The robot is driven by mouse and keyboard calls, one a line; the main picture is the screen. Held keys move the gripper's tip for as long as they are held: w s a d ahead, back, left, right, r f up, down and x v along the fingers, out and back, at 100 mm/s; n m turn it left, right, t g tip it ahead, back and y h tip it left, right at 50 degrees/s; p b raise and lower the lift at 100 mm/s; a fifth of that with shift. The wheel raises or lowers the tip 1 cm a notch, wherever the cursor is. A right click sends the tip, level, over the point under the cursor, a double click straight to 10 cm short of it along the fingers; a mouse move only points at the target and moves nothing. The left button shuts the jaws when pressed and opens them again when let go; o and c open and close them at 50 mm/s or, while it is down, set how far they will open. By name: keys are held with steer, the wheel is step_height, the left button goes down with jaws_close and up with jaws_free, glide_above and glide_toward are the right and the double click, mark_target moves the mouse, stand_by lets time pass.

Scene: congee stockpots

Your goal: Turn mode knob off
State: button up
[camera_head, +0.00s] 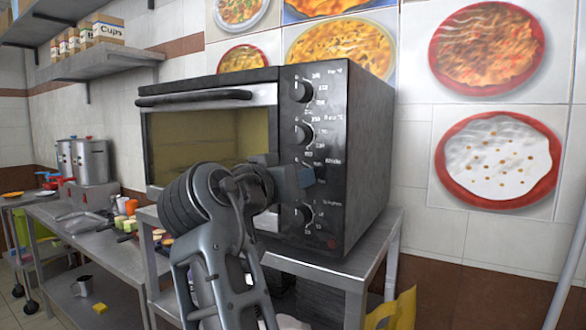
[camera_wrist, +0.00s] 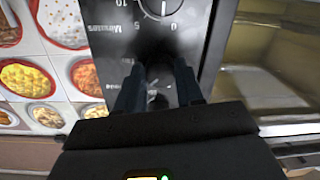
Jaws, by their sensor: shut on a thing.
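The oven (camera_head: 368,160) has a black front panel with a vertical row of dark knobs. My gripper (camera_head: 303,177) is at the third knob position from the top, hiding the knob there in the head view. In the wrist view, my gripper (camera_wrist: 157,88) has its two dark fingers on either side of a small knob (camera_wrist: 158,100), shut on it. Its label is partly covered and hard to read.
Two knobs, the top one (camera_head: 302,90) and the second (camera_head: 303,133), are above my gripper, and one (camera_head: 304,215) is below. The door handle (camera_head: 195,98) runs along the oven's upper left. The oven stands on a metal table (camera_head: 350,270). Stockpots (camera_head: 91,162) stand at left.

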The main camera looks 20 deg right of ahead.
steer(key=shift+n+g+p, duration=0.4)
steer(key=shift+n+p, duration=1.4)
steer(key=shift+n, duration=2.2)
steer(key=shift+a, duration=0.1)
steer(key=o, duration=1)
steer(key=shift+o, duration=0.2)
steer(key=b+v, duration=0.2)
steer(key=v, duration=0.5)
steer(key=shift+s+a, duration=0.15)
steer(key=shift+a, duration=0.2)
steer(key=shift+f, duration=0.1)
steer(key=shift+f, duration=0.1)
